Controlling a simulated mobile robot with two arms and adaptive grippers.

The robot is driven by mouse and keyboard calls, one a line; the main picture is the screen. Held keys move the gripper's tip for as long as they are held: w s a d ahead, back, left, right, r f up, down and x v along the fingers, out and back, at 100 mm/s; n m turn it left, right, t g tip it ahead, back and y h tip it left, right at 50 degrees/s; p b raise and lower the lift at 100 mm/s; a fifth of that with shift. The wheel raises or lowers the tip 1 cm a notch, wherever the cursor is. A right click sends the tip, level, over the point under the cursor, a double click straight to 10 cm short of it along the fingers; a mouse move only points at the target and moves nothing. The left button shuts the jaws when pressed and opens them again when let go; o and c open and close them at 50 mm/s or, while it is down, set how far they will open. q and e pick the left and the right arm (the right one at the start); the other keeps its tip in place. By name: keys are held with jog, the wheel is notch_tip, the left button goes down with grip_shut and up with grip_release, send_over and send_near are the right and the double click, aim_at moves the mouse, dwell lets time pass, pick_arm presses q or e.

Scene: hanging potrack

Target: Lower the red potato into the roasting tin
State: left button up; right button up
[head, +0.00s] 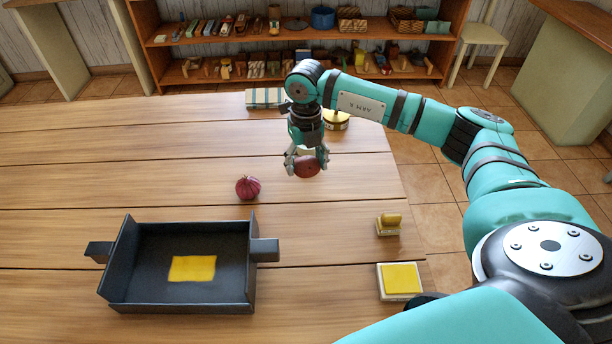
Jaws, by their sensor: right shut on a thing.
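A red potato (307,167) is between the fingers of my right gripper (306,163), which is shut on it. The gripper points down and holds the potato over the wooden table, behind and to the right of the tin. The dark grey roasting tin (135,290) stands at the front left of the table, with a handle at each side. A yellow patch (193,269) lies on its floor. My left gripper is not in view.
A red onion (248,187) lies between the tin and my right gripper. A yellow-topped block (400,281) and a small yellow-handled stamp (388,225) are on the right. A yellow tin (337,121) and a striped box (266,98) stand behind.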

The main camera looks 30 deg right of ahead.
aim_at(297, 166)
jog(key=a+r, duration=0.1)
jog(key=a+r+p, duration=0.1)
jog(key=shift+a+r, duration=0.2)
jog(key=shift+r, duration=0.15)
jog(key=a+r, duration=0.3)
jog(key=a, duration=3.3)
jog(key=shift+s+r+b, duration=0.2)
jog(key=shift+b, duration=0.1)
jog(key=shift+d, duration=0.1)
jog(key=shift+f, duration=0.15)
jog(key=shift+f+b, duration=3.45)
jog(key=shift+f, duration=1)
jog(key=shift+f, duration=0.2)
jog(key=shift+f+b, duration=0.6)
